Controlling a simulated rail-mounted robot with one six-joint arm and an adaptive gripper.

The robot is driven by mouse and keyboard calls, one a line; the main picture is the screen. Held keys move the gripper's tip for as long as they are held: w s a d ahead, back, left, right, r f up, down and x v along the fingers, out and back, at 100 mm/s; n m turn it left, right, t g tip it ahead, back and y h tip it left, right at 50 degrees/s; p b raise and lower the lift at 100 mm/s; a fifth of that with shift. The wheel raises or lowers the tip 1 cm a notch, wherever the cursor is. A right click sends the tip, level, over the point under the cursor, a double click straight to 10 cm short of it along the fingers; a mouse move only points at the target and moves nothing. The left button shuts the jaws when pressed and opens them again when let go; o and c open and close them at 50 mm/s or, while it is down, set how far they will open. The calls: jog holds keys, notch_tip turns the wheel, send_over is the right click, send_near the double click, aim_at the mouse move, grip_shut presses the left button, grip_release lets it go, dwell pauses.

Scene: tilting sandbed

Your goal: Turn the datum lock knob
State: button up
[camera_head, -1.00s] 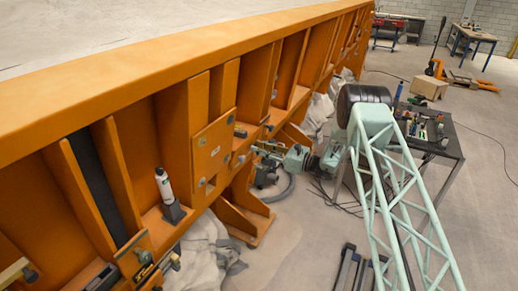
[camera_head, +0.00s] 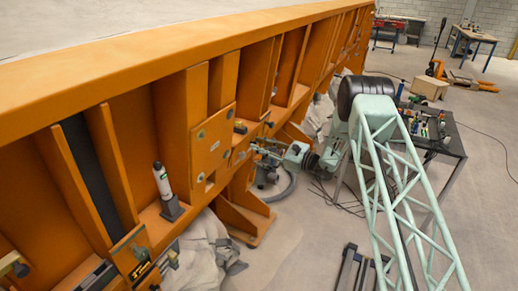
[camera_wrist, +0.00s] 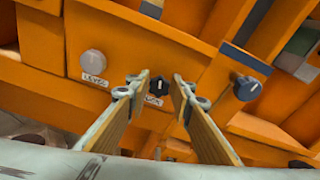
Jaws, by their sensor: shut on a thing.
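The dark lock knob (camera_wrist: 157,86) with a pale pointer line sits on the orange frame in the wrist view. A white label (camera_wrist: 153,100) reading "LOCK" is below it, partly hidden by the left finger. My gripper (camera_wrist: 161,80) has one finger on each side of this knob and is shut on it. Exact contact of the fingertips is hard to see. In the head view my gripper (camera_head: 259,149) is at the side of the orange frame, small, and the knob cannot be made out between its fingers.
A pale knob (camera_wrist: 93,63) labelled "LEVEL" is left of the lock knob, and a blue-grey knob (camera_wrist: 247,88) is to the right. Orange ribs stand close around my gripper. A tool table (camera_head: 440,138) is behind my arm.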

jog(key=shift+a+f+n+t+y+b, duration=0.1)
jog(key=shift+f+n+t+y+b, duration=0.35)
jog(key=shift+n+b, duration=2.9)
jog(key=shift+a+f+n+t+y+b, duration=0.1)
jog(key=shift+f+n+t+y+b, duration=0.45)
jog(key=shift+n, duration=5.25)
jog(key=shift+f+n+t+y+b, duration=0.2)
jog(key=shift+n+y+b, duration=0.3)
jog(key=shift+n+b, duration=3)
jog(key=shift+n+p, duration=1.1)
jog(key=shift+n, duration=0.15)
jog(key=o, duration=0.8)
jog(key=shift+o, duration=0.2)
